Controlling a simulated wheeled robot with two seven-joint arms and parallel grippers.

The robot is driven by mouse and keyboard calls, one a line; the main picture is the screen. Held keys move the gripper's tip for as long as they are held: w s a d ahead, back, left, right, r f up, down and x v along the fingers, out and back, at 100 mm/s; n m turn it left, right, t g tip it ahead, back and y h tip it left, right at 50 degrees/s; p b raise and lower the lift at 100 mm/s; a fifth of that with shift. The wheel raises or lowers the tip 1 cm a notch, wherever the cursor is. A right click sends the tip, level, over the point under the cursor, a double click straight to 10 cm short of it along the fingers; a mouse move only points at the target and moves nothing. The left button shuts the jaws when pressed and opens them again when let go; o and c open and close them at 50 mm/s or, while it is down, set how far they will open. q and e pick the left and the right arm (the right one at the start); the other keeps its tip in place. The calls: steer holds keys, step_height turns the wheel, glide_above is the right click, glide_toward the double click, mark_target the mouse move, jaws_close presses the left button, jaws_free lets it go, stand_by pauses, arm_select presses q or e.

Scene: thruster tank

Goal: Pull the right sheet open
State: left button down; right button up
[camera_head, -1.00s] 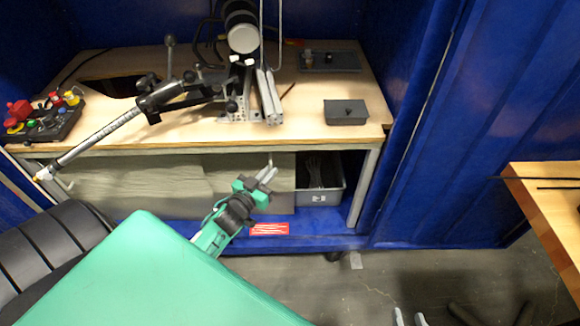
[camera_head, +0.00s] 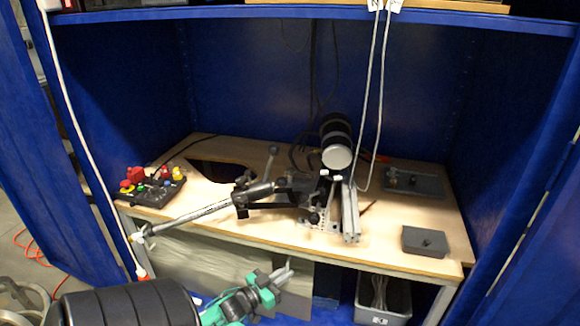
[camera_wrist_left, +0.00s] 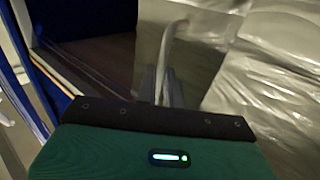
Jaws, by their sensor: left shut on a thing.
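Under the table, a right sheet (camera_head: 299,291), flat and dull grey, hangs beside a paler, wrinkled left sheet (camera_head: 200,262). My left gripper (camera_head: 284,274) is in front of the right sheet, below the table's front edge. In the left wrist view my left gripper (camera_wrist_left: 163,86) is shut on a pale bent handle (camera_wrist_left: 177,35) in front of the grey right sheet (camera_wrist_left: 200,65). The exact contact is blurred. My right gripper is out of view.
A wooden-topped table (camera_head: 400,245) stands above, with a clamp arm (camera_head: 200,214) jutting over its front left edge. A grey bin (camera_head: 383,300) stands right of the right sheet. Blue walls (camera_head: 520,130) close in the sides; a white cable (camera_head: 375,90) hangs from above.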

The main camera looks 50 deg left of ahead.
arm_select(q)
steer(key=c, duration=1.5)
jaws_free()
steer(key=shift+c, duration=0.2)
